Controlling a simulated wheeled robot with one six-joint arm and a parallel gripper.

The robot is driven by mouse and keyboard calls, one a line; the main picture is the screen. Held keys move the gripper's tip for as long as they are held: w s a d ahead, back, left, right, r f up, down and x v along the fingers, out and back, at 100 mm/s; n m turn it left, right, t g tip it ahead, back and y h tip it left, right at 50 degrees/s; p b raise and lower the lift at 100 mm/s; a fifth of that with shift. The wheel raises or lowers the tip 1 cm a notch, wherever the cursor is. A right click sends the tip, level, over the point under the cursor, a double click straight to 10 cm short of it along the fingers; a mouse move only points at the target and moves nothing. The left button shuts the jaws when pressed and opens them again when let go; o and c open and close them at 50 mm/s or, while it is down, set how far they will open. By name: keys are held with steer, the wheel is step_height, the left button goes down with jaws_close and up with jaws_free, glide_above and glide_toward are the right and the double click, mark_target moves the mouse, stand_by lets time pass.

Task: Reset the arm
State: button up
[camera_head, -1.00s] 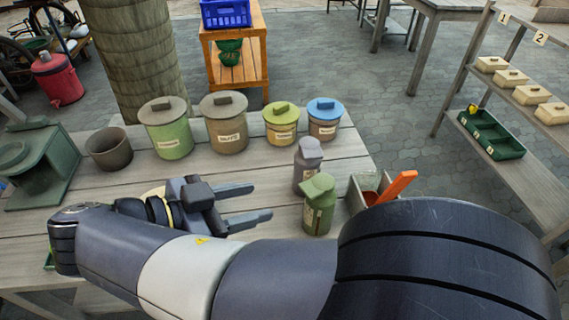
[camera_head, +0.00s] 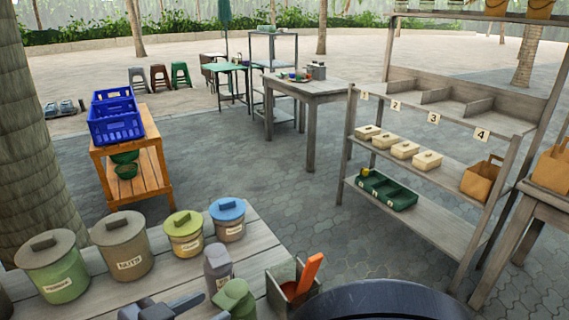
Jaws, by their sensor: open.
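My gripper (camera_head: 170,308) shows only in part at the bottom edge, over the near table; its finger ends point right. It is open, and I see nothing between the fingers. A dark rounded part of my arm (camera_head: 380,300) fills the bottom right of centre. The rest of the arm is out of the frame.
The plank table (camera_head: 262,262) holds lidded canisters, including one labelled NUTS (camera_head: 124,250), two bottles and a box with an orange-handled tool (camera_head: 311,272). A numbered shelf (camera_head: 440,215) stands right. An orange stand (camera_head: 150,165) bears blue crates (camera_head: 116,122). Paving between is clear.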

steer(key=x, duration=0.2)
steer(key=shift+w+d, duration=0.2)
steer(key=shift+s+a+r+p, duration=0.1)
steer(key=shift+r+p, duration=0.1)
steer(key=shift+p, duration=0.2)
steer(key=shift+f, duration=0.15)
